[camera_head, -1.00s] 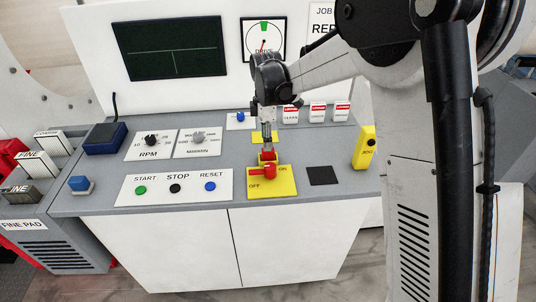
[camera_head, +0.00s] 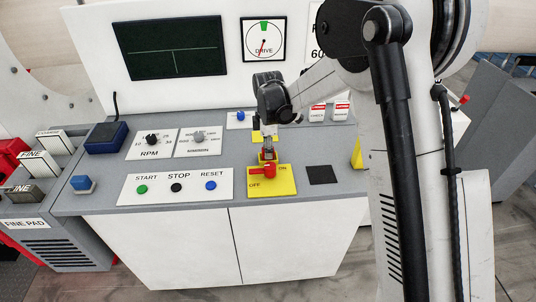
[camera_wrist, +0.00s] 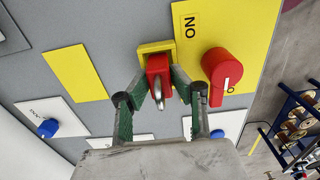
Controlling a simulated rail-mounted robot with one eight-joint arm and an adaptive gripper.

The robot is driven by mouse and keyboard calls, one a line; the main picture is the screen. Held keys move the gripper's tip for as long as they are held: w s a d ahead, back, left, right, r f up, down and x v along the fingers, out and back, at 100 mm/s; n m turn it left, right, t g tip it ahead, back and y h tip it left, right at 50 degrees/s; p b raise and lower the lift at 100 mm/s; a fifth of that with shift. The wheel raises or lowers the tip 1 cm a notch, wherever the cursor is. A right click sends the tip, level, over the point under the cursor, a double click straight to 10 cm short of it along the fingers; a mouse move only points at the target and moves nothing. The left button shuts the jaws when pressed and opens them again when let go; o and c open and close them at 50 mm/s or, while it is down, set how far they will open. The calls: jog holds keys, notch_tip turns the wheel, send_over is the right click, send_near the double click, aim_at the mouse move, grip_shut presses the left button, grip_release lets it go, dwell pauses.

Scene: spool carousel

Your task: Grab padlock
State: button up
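The padlock (camera_wrist: 157,69) has a red body and a silver shackle. It sits at the yellow holder (camera_wrist: 145,48) beside the red rotary switch (camera_wrist: 216,62) on its yellow ON/OFF plate. My gripper (camera_wrist: 158,74) has its two green-padded fingertips against either side of the red body, with no clear gap visible. In the head view, my gripper (camera_head: 267,146) points down at the padlock, just behind the red switch handle (camera_head: 263,171). The padlock is mostly hidden there by the fingers.
The console top (camera_head: 215,152) carries START, STOP and RESET buttons (camera_head: 176,188), dials, and a black square (camera_head: 321,174) right of the switch. A yellow box (camera_head: 357,154) stands at the right, partly hidden by my arm. The upright panel rises close behind.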

grip_shut()
